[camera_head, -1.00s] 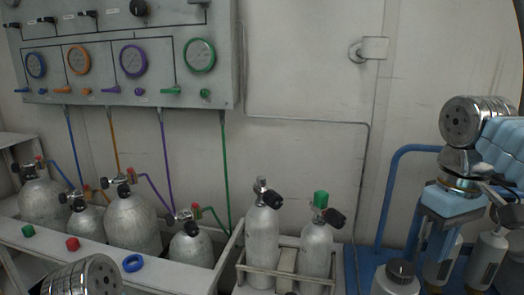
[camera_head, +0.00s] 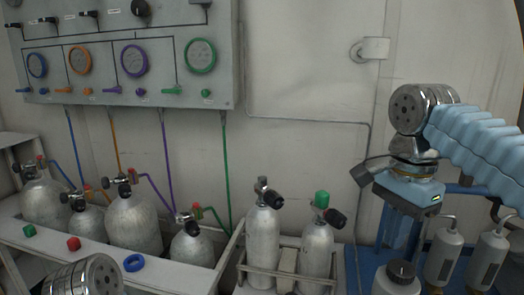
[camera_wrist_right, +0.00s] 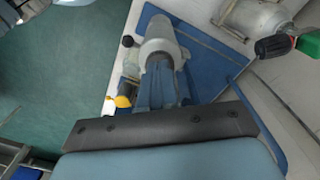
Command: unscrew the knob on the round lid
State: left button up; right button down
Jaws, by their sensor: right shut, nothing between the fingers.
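My right gripper (camera_head: 400,235) hangs fingers-down in the head view, at the right, above the blue bench area. In the right wrist view its blue fingers (camera_wrist_right: 160,80) are together with nothing between them. They point toward a pale grey cylinder (camera_wrist_right: 160,38), and I cannot tell the gap. A pale jar with a dark round cap (camera_head: 401,271) stands below the gripper in the head view. A small dark round knob (camera_wrist_right: 128,41) shows beside the grey cylinder. I cannot tell whether either is the knob on the round lid. My left gripper is not in view.
Pale bottles (camera_head: 443,256) stand right of the jar. Two gas cylinders (camera_head: 262,240) stand in a rack to the left; the one with the green cap (camera_head: 321,199) is nearer my gripper. A gauge panel (camera_head: 120,60) hangs on the wall. A yellow item (camera_wrist_right: 123,100) lies near the fingers.

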jog(key=m, duration=0.1)
jog(key=b, duration=0.4)
send_over(381, 281)
notch_tip(381, 281, down, 5)
jog(key=shift+a, duration=0.1)
jog(key=shift+f, duration=1.2)
jog(key=shift+r, duration=0.15)
jog(key=shift+r, duration=0.1)
